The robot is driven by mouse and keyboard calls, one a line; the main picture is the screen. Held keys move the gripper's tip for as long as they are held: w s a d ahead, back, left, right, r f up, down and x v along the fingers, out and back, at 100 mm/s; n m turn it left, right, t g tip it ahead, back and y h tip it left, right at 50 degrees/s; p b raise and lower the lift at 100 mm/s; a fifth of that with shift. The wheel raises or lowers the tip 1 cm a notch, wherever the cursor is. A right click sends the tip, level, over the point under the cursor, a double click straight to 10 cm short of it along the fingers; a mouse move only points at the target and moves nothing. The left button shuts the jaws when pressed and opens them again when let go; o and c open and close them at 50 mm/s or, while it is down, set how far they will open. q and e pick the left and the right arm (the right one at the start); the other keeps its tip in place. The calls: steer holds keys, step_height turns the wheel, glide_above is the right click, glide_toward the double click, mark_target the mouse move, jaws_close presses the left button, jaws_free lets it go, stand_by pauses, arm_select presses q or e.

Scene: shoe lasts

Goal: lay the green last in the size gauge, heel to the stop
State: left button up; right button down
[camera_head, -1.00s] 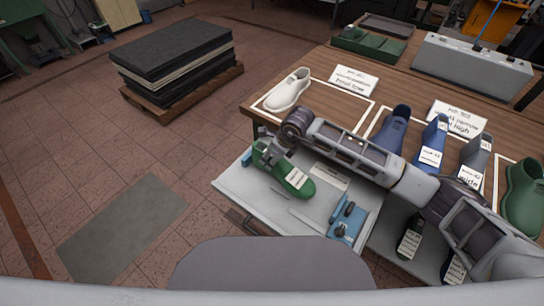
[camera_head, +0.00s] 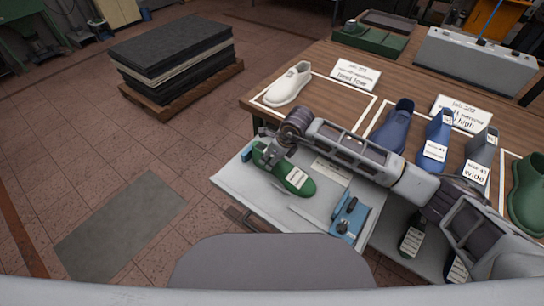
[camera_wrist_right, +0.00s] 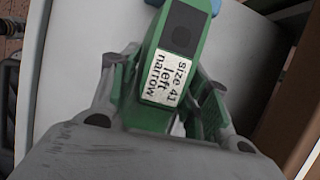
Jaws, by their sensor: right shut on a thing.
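The green last (camera_head: 292,178) lies over the pale grey worktop at the front of the bench, its toe toward the lower right in the head view. My right gripper (camera_head: 265,150) is shut on its upper-left end. In the right wrist view the green last (camera_wrist_right: 183,38) sits between the fingers (camera_wrist_right: 165,118), with a white label reading "size 41 left narrow". A blue device with dark parts (camera_head: 348,216), apparently the size gauge, stands on the worktop right of the last. Whether the last touches the worktop cannot be told. My left gripper is not in view.
The wooden bench behind holds a white last (camera_head: 288,84), blue lasts (camera_head: 396,128), a grey last (camera_head: 478,150) and a larger green one (camera_head: 528,195), with label cards. Dark labelled lasts (camera_head: 411,238) lie lower right.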

steer(key=shift+r, duration=0.1)
stand_by(0.5)
steer(key=shift+f, duration=0.2)
stand_by(0.4)
steer(key=c, duration=0.8)
jaws_free()
steer(key=shift+o, duration=0.8)
steer(key=shift+f, duration=0.1)
steer(key=v, duration=1.2)
